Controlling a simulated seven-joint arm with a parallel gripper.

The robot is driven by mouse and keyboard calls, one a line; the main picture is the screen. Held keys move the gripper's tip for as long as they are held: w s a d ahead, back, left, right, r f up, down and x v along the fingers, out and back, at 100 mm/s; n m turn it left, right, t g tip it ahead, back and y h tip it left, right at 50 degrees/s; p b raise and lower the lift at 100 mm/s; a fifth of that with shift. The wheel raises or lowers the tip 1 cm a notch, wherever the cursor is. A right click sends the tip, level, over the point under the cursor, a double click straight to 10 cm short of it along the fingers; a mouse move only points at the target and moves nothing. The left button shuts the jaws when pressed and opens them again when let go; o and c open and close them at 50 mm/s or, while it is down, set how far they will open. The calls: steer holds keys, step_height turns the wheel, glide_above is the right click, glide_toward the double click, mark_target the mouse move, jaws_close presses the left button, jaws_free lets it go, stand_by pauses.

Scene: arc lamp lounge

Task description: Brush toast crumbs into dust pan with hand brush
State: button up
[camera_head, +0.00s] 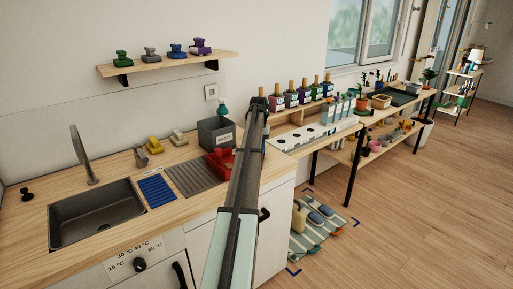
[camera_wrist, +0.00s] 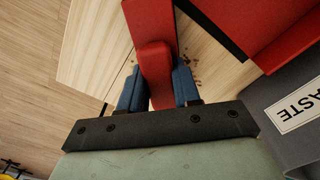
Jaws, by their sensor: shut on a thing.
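My gripper (camera_wrist: 157,84) is shut on the red handle of the hand brush (camera_wrist: 154,50), with one blue finger on each side in the wrist view. The brush's far end runs past the top edge of that view, and no bristles can be made out. Small brown toast crumbs (camera_wrist: 190,61) lie on the wooden counter just right of the handle. The red dust pan (camera_wrist: 255,22) is further right, with a dark edge toward the crumbs. In the head view the red dust pan (camera_head: 221,163) shows left of my arm, which hides the gripper and crumbs.
A grey bin labelled WASTE (camera_wrist: 301,112) stands close to the dust pan; it also shows in the head view (camera_head: 215,133). The sink (camera_head: 97,215), a blue ribbed mat (camera_head: 157,190) and a grey ribbed mat (camera_head: 194,178) lie left. The counter edge is near my arm.

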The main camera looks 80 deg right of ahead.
steer(key=shift+s+a, duration=1.1)
steer(key=shift+a, duration=0.05)
steer(key=shift+f, duration=0.1)
steer(key=shift+w+d, duration=2.9)
steer(key=shift+d, duration=0.05)
steer(key=shift+w+d, duration=1.35)
steer(key=shift+d, duration=0.1)
steer(key=shift+s, duration=0.1)
